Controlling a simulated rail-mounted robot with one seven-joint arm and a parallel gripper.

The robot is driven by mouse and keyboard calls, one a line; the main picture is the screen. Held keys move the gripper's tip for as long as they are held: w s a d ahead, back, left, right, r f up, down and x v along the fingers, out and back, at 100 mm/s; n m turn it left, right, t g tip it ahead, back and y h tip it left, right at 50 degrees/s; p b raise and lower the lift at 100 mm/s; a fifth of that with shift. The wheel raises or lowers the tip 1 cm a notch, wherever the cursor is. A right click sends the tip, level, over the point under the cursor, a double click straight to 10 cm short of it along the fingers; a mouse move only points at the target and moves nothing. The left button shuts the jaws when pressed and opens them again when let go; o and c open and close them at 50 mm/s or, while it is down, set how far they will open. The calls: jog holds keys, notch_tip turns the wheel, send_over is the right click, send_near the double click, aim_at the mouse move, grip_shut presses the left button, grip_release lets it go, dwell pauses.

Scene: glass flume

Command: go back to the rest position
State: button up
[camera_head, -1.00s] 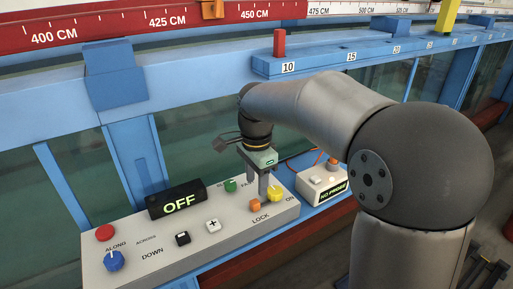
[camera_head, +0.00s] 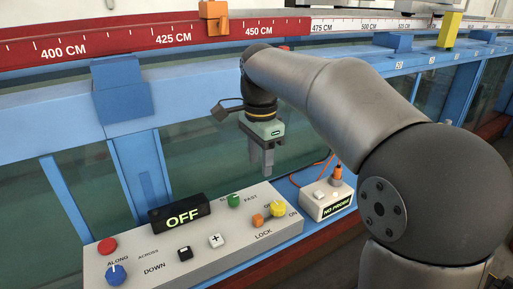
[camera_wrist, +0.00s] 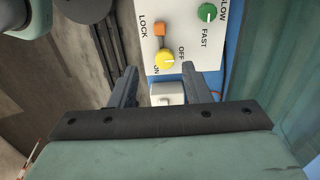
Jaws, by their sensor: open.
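My gripper (camera_head: 262,170) hangs in the air above the back right part of the grey control panel (camera_head: 225,258), fingers pointing down. In the wrist view my gripper (camera_wrist: 158,80) shows its two fingers apart with nothing held between them. The panel's yellow knob (camera_wrist: 166,60) and orange button (camera_wrist: 160,29) lie beyond the fingertips, with the green knob (camera_wrist: 207,12) to their right. A white button (camera_wrist: 167,94) of the box beside the panel shows between the fingers.
The panel's display (camera_head: 180,216) reads OFF. A small box (camera_head: 327,200) reading NO PROBE sits right of the panel. The blue flume rail (camera_head: 200,90) and glass wall (camera_head: 205,150) stand behind. A red scale (camera_head: 130,48) and orange pointer (camera_head: 213,16) run above.

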jog(key=s+d+f+n, duration=0.4)
jog(key=s+f+n, duration=0.2)
jog(key=s+f, duration=0.3)
jog(key=s+d+f+n, duration=0.4)
jog(key=s+f+n, duration=0.3)
jog(key=s, duration=0.7)
notch_tip(320, 180, down, 2)
jog(key=shift+s+d+f, duration=0.15)
jog(key=shift+d+f, duration=0.05)
jog(key=shift+d, duration=0.05)
jog(key=shift+d, duration=0.1)
